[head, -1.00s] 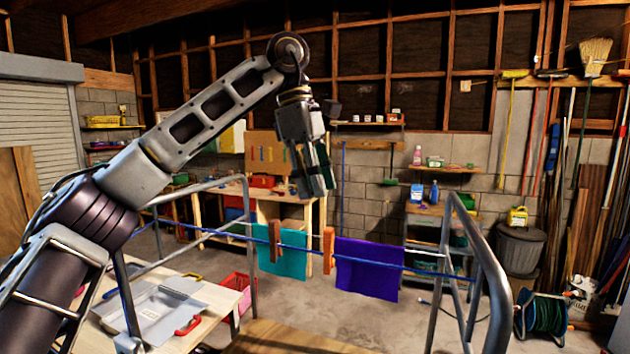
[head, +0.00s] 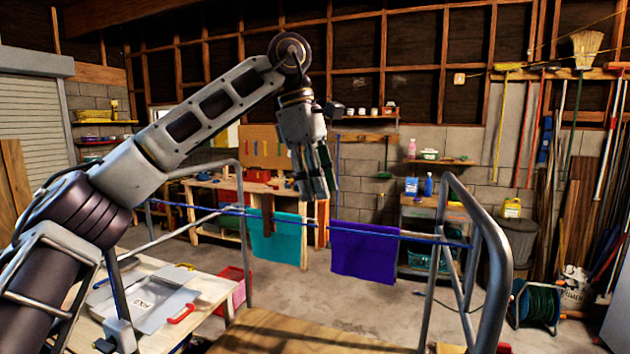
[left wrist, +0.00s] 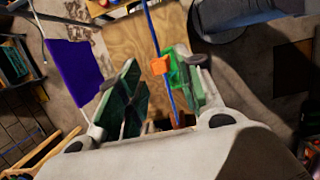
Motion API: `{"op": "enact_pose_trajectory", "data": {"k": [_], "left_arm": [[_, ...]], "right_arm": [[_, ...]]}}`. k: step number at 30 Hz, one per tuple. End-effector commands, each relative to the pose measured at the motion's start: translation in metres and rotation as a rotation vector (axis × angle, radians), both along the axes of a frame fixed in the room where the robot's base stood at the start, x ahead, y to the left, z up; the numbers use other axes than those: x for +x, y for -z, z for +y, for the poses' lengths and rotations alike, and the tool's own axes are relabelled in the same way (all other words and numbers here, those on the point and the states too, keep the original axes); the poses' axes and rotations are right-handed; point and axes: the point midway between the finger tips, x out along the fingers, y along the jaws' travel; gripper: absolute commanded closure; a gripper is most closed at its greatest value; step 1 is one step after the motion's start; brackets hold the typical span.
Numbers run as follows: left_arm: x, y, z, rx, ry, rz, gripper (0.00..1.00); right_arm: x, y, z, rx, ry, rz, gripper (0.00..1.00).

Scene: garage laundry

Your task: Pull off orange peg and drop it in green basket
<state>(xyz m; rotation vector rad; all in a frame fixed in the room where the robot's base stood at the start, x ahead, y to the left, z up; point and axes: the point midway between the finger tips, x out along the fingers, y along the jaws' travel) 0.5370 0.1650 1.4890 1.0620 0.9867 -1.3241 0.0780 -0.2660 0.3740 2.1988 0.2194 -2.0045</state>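The orange peg (left wrist: 160,65) is on the blue line (left wrist: 151,30) in the left wrist view, between the two fingers of my left gripper (left wrist: 155,88). The fingers stand apart, and I see no contact with the peg. In the head view my left gripper (head: 318,192) points down just above the line, and I cannot make out the peg clearly there. A bright green patch shows by the right finger in the wrist view; I cannot tell whether it is the green basket. My right gripper is not in view.
A teal cloth (head: 276,238) and a purple cloth (head: 364,252) hang on the line, with a brown peg (head: 267,214) at the teal one. Metal rails (head: 490,265) stand at the right. A table with a tray (head: 150,303) is at lower left.

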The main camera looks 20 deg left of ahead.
Motion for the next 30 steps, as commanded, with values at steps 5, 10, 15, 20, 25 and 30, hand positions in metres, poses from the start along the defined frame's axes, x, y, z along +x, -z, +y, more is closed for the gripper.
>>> {"op": "enact_pose_trajectory", "data": {"k": [5, 10, 15, 20, 25, 30], "left_arm": [[0.0, 0.014, -0.003, 0.0, 0.0, 0.0, 0.64], [0.001, 0.026, -0.006, 0.0, 0.001, 0.0, 0.64], [0.001, 0.035, -0.009, -0.001, 0.001, 0.0, 0.64], [0.001, 0.04, -0.01, 0.0, 0.001, 0.0, 0.64], [0.001, 0.042, -0.011, 0.0, 0.001, 0.0, 0.64], [0.001, 0.041, -0.011, 0.0, 0.001, 0.0, 0.64]], "right_arm": [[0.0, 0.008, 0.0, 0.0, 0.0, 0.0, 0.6], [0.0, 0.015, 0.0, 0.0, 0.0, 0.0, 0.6], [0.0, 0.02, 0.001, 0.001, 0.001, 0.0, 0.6], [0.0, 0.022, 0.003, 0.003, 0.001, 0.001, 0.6], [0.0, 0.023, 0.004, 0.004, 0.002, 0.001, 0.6], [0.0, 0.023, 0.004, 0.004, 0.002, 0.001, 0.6]]}}
